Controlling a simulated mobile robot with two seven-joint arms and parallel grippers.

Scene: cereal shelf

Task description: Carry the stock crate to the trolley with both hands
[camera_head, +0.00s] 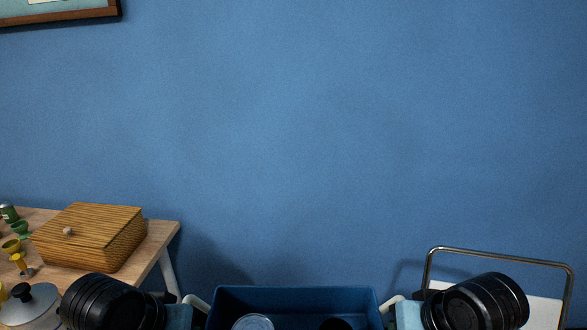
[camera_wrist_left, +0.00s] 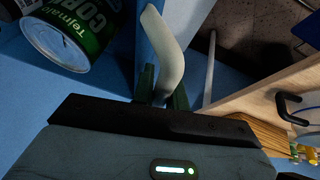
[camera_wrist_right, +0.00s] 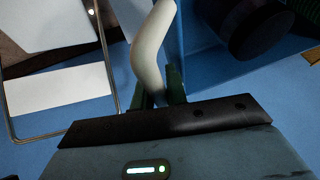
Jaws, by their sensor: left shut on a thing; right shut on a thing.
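The stock crate (camera_head: 297,298) is a dark blue open box at the bottom middle of the head view, its lower part cut off by the frame edge. It has a pale curved handle on each side. My left gripper (camera_wrist_left: 163,90) is shut on the left handle (camera_wrist_left: 165,48). My right gripper (camera_wrist_right: 161,88) is shut on the right handle (camera_wrist_right: 151,45). Inside the crate are a green can (camera_wrist_left: 72,32) and a dark round item (camera_wrist_right: 247,28). The trolley (camera_head: 545,311), white with a bent metal push bar (camera_head: 500,254), stands at the right, partly behind my right wrist.
A wooden table (camera_head: 158,236) stands at the left, with a slatted wooden box (camera_head: 85,240), a grey lidded pot (camera_head: 30,306) and small yellow and green items. A blue wall (camera_head: 300,130) fills the background. A framed picture (camera_head: 60,12) hangs top left.

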